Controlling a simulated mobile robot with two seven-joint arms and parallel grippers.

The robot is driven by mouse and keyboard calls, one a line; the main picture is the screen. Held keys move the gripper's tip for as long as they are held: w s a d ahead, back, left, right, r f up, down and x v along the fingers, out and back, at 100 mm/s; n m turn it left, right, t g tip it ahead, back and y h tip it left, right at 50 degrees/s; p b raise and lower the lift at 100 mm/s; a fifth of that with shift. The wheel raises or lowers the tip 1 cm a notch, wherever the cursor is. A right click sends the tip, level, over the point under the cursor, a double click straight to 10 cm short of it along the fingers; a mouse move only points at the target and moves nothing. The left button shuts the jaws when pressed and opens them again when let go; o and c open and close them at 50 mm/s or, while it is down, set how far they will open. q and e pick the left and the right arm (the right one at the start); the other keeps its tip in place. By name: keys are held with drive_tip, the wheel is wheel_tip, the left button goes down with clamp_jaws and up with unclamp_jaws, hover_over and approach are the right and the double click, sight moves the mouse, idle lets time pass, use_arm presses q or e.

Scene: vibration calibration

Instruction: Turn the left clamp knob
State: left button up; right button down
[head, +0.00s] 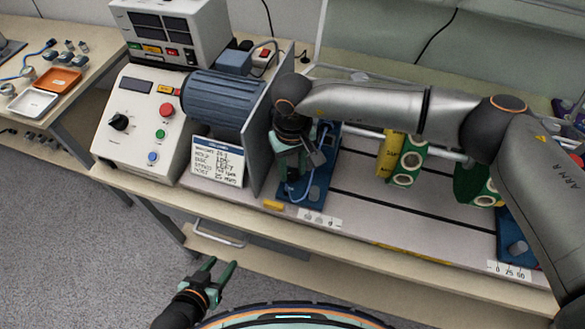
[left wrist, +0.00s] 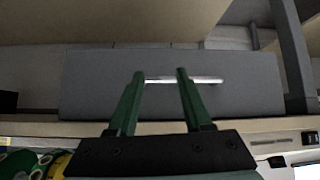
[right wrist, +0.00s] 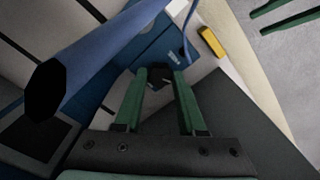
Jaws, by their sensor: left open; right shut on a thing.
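My right gripper (head: 293,160) reaches over the bench to the blue left support (head: 318,190), beside the grey upright plate. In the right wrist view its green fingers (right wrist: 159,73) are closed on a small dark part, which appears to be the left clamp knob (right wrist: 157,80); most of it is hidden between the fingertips. The blue support (right wrist: 150,52) lies just beyond them. In the head view the arm covers the knob. My left gripper (head: 222,270) is open and empty in front of the bench; its wrist view shows the fingers (left wrist: 160,75) apart before a grey drawer (left wrist: 240,98).
The blue ribbed motor (head: 225,100) and white control box (head: 137,125) stand left of the plate. A white card (head: 218,163) leans near the front. A yellow block (head: 273,204) lies by the support. Green and yellow discs (head: 408,160) sit on the shaft to the right.

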drive_tip(key=m+b, duration=0.2)
drive_tip(key=m, duration=0.1)
drive_tip(key=m+b, duration=0.2)
drive_tip(key=b, duration=0.1)
drive_tip(key=shift+f+m+b, duration=0.2)
drive_tip(key=shift+m+b, duration=0.15)
drive_tip(key=shift+m, duration=0.05)
drive_tip(key=shift+m+b, duration=0.35)
drive_tip(key=shift+m, duration=0.15)
drive_tip(key=shift+m+b, duration=0.4)
drive_tip(key=shift+m, duration=0.1)
drive_tip(key=shift+m+b, duration=0.3)
drive_tip(key=shift+m, duration=0.1)
drive_tip(key=m+b, duration=0.1)
drive_tip(key=m, duration=0.1)
drive_tip(key=shift+m+b, duration=0.3)
drive_tip(key=shift+b, duration=0.1)
drive_tip(key=shift+r+m+b, duration=0.15)
drive_tip(key=shift+m+b, duration=0.4)
drive_tip(key=shift+m, duration=0.45)
use_arm(q)
drive_tip(key=w+d+f+h, duration=0.1)
drive_tip(key=w+d+f, duration=0.1)
drive_tip(key=f, duration=0.6)
drive_tip(key=shift+d+f+m+b, duration=0.25)
drive_tip(key=shift+d+m+b, duration=0.15)
drive_tip(key=shift+d, duration=0.4)
use_arm(e)
drive_tip(key=shift+m, duration=0.7)
drive_tip(key=shift+r, duration=0.1)
